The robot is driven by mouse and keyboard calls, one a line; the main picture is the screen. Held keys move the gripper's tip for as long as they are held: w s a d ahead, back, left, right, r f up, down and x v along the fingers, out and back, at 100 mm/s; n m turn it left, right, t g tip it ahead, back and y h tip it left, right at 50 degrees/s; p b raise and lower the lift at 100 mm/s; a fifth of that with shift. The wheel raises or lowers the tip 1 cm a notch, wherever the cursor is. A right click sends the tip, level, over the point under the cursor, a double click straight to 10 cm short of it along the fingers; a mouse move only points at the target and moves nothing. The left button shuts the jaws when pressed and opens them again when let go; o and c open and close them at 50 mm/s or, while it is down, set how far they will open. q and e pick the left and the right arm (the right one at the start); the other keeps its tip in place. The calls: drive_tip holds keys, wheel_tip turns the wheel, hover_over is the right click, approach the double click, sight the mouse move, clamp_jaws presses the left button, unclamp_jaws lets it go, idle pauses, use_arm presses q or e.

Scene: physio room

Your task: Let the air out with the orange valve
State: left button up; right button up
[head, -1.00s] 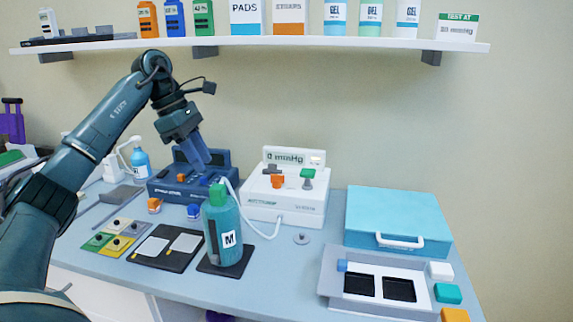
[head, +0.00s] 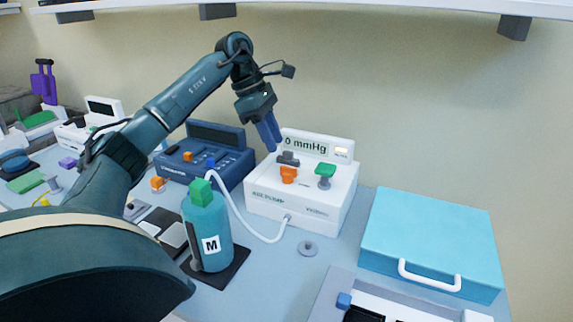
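A white hose (head: 240,215) joins the box to a teal cylinder (head: 207,228) marked M, with a green top. My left gripper (head: 271,146) points down above and left of the orange valve, apart from it. Its fingers look close together, with nothing between them. My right gripper is not in view.
A dark blue device (head: 207,152) stands left of the white box. A light blue case (head: 432,240) stands to the right. A grey disc (head: 308,248) lies on the table in front. The shelf (head: 330,4) runs along the wall above my arm.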

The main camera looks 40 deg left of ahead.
sight(286, 167)
use_arm(q)
drive_tip(key=x, duration=0.7)
drive_tip(key=shift+w+f, duration=0.1)
drive_tip(key=shift+f, duration=0.1)
drive_tip(key=shift+c, duration=0.3)
drive_tip(key=c, duration=0.6)
